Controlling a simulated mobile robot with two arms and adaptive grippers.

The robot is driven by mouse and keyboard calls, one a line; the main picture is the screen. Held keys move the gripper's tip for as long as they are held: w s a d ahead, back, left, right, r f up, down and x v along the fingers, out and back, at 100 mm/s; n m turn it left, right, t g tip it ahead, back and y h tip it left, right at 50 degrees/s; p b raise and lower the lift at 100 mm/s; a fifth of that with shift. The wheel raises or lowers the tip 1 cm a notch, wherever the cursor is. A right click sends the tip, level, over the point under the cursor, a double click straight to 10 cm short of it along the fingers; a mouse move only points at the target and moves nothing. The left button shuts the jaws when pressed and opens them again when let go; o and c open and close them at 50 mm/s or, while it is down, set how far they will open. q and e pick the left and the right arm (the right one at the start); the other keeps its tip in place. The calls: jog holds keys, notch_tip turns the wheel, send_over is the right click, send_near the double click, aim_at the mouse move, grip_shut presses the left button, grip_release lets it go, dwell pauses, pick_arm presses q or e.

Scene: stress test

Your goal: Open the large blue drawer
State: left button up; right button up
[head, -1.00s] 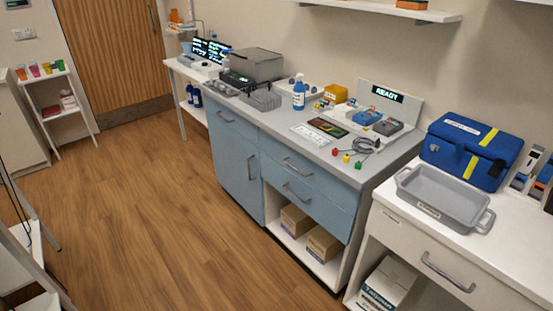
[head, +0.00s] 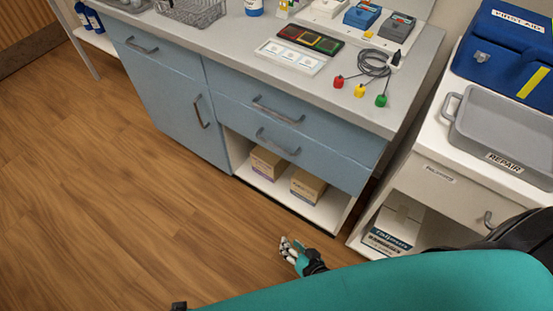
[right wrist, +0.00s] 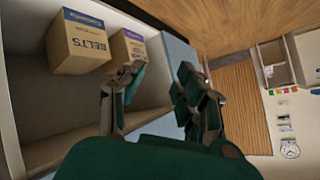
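The blue cabinet has two stacked drawers on its right side, an upper drawer (head: 305,128) and a lower drawer (head: 320,167), each with a grey bar handle. Both look closed. A smaller blue drawer (head: 170,54) is at the upper left, above a blue door (head: 175,105). My right gripper (head: 292,250) is low in front of the cabinet, apart from the drawers and their handles. In the right wrist view its fingers (right wrist: 160,90) are spread with nothing held, near the open shelf.
An open shelf (head: 325,213) under the drawers holds two cardboard boxes (head: 267,162). A white cabinet (head: 440,190) with a grey tray (head: 505,130) stands at the right. Wires with coloured plugs (head: 360,90) lie on the worktop (head: 230,55). The floor at left is clear.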

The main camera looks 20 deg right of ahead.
jog(key=w+a+r+m+t+b, duration=0.2)
jog(key=w+r+m+t+b, duration=0.3)
jog(key=w+r, duration=0.15)
jog(key=m+t+h+b, duration=0.4)
jog(key=m+h+b, duration=0.15)
jog(key=m, duration=0.35)
send_near(275, 145)
pick_arm(q)
jog(key=w+r+t+b, duration=0.1)
jog(key=w+r+t, duration=0.1)
jog(key=r, duration=0.5)
jog(key=w+d+r+t, duration=0.1)
jog(key=w+r, duration=0.4)
jog(key=r, duration=0.3)
jog(key=shift+d+r+t+h+b, duration=0.2)
jog(key=shift+d+t+h+b, duration=0.1)
jog(key=shift+t+b, duration=0.1)
pick_arm(e)
jog(key=shift+y, duration=0.35)
jog(key=shift+w+d+r, duration=0.2)
jog(key=shift+w, duration=1.5)
jog(key=shift+w+d+r, duration=0.15)
jog(key=shift+w+d, duration=0.05)
jog(key=shift+w, duration=1.45)
jog(key=shift+w+d+r, duration=0.2)
jog(key=shift+w, duration=1.5)
pick_arm(q)
jog(key=shift+s+a, duration=0.1)
pick_arm(e)
grip_shut()
